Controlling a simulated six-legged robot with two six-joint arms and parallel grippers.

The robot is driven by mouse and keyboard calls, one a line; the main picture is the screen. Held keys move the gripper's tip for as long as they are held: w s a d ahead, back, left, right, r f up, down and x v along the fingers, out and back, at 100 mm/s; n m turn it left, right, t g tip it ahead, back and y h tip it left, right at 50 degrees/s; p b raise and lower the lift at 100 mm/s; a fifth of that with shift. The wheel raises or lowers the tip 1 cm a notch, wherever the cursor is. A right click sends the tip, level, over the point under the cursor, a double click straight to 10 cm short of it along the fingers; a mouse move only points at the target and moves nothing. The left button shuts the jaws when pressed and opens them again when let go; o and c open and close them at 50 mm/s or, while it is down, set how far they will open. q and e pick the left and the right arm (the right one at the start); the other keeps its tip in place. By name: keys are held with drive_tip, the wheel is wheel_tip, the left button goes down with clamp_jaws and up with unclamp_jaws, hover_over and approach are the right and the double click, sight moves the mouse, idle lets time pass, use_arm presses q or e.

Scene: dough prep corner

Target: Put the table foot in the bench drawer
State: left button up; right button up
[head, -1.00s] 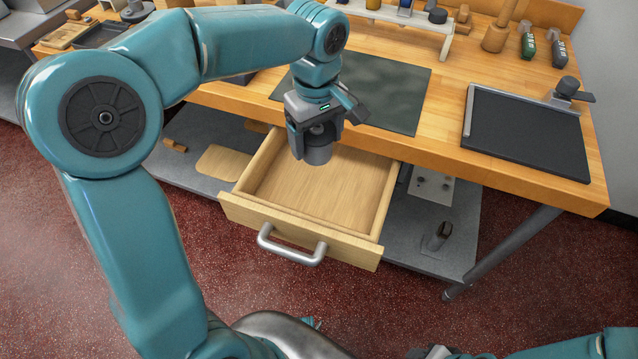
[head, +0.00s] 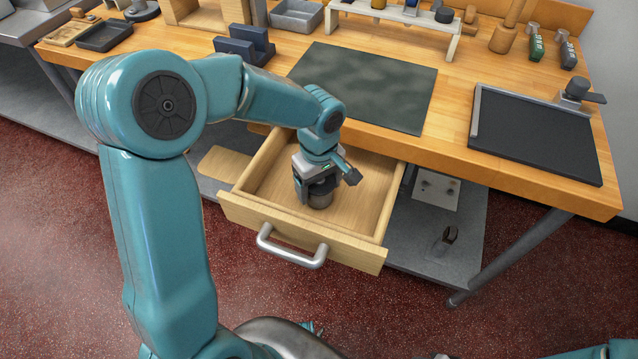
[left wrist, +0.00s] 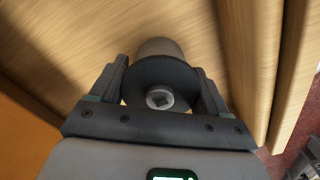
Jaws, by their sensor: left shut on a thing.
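The table foot (head: 320,199) is a short dark grey cylinder, seen inside the open bench drawer's outline. My left gripper (head: 317,187) is shut on it from above. In the left wrist view the table foot (left wrist: 160,82) shows a dark round flange and a metal centre with a square hole, between the two fingers of my left gripper (left wrist: 160,92). The wooden bench drawer (head: 362,212) is pulled out, with a grey bar handle on its front. I cannot tell whether the foot touches the drawer floor. My right gripper is not seen.
The wooden workbench (head: 455,140) overhangs the back of the drawer and bears a dark green mat (head: 385,85) and a black tray (head: 535,135). A grey lower shelf (head: 405,245) lies below, with a small clamp-like part (head: 446,240). The drawer holds nothing else that I see.

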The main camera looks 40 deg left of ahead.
use_arm(q)
drive_tip(key=shift+f, duration=0.2)
drive_tip(key=o, duration=1.3)
drive_tip(key=shift+r, duration=0.1)
drive_tip(key=shift+r, duration=0.1)
drive_tip(key=shift+r, duration=0.3)
wheel_tip(320, 180, up, 12)
drive_tip(key=p, duration=0.2)
drive_tip(key=shift+f, duration=0.25)
